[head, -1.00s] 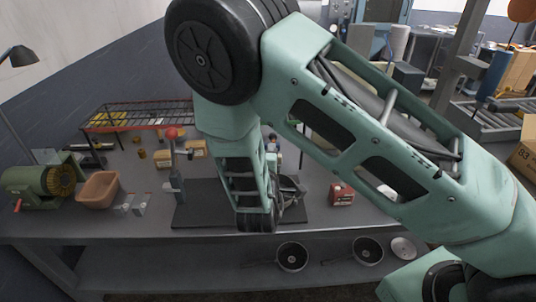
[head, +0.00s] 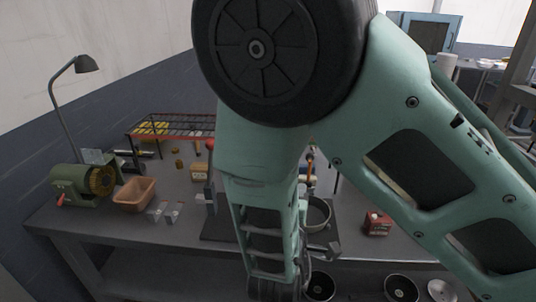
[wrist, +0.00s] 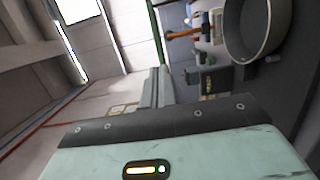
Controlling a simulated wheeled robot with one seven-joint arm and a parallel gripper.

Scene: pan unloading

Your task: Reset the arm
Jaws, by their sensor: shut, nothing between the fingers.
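My arm fills the middle and right of the head view, its lower link hanging down in front of the bench. In the wrist view my gripper (wrist: 158,74) shows as grey fingers, shut and empty, pointing up the picture. A round grey pan (head: 319,214) is on the bench, partly hidden behind my arm. A grey pan also shows large at the upper right of the wrist view (wrist: 236,40), apart from the fingers.
The bench (head: 120,225) also holds a green motor (head: 78,187), a brown bin (head: 134,194), a red box (head: 377,223) and a red-edged wire rack (head: 170,136). More pans (head: 401,289) lie on the lower shelf. A lamp (head: 87,64) stands at left.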

